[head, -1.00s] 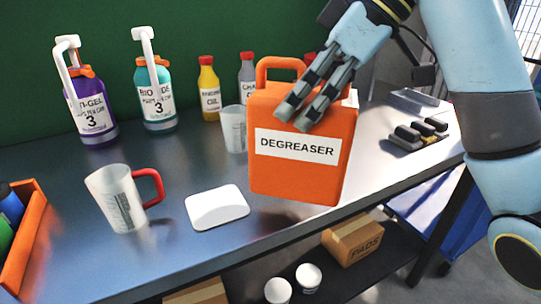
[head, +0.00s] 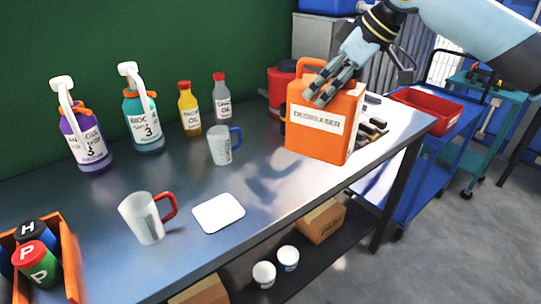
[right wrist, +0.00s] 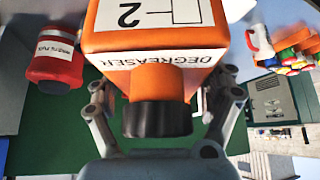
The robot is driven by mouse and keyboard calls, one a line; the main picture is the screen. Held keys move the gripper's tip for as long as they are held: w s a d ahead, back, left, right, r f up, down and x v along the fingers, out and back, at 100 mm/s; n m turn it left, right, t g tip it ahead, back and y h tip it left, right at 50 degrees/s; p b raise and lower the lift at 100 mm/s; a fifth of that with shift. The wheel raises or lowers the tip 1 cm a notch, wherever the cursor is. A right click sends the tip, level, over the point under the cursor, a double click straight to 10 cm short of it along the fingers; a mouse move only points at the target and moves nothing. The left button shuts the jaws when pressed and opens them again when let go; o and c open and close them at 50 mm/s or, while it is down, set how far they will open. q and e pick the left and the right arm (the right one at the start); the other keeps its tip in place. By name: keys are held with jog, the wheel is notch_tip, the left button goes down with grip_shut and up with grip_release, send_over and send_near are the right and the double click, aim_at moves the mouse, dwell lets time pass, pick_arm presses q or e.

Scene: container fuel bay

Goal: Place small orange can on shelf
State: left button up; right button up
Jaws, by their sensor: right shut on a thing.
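The orange can (head: 316,144) labelled DEGREASER is upright in the head view, at the right part of the workbench. My right gripper (head: 317,98) is shut on it from above, near its handle and cap. The can seems to hang a little above the bench top, with a shadow to its left; I cannot tell the gap. In the right wrist view the can (right wrist: 150,50) fills the top middle, with its black cap (right wrist: 157,118) between the fingers. A lower shelf (head: 335,258) shows under the bench. My left gripper is not in view.
On the bench (head: 95,222) stand two pump bottles (head: 88,150), two oil bottles, two jugs (head: 148,222), a white pad (head: 218,213) and an orange crate (head: 68,255). A cardboard box (head: 321,221) and white tubs (head: 264,274) are on the lower shelf. A blue cart (head: 425,170) stands right.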

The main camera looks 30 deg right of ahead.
jog(key=w+a+f+p, duration=0.2)
jog(key=w+a+f, duration=0.5)
jog(key=w+f, duration=0.2)
jog(key=shift+w+f, duration=0.2)
jog(key=shift+f, duration=0.6)
jog(key=o, duration=1.2)
jog(key=shift+f, duration=0.15)
jog(key=o, duration=0.4)
jog(key=shift+s, duration=0.1)
jog(key=shift+c, duration=0.2)
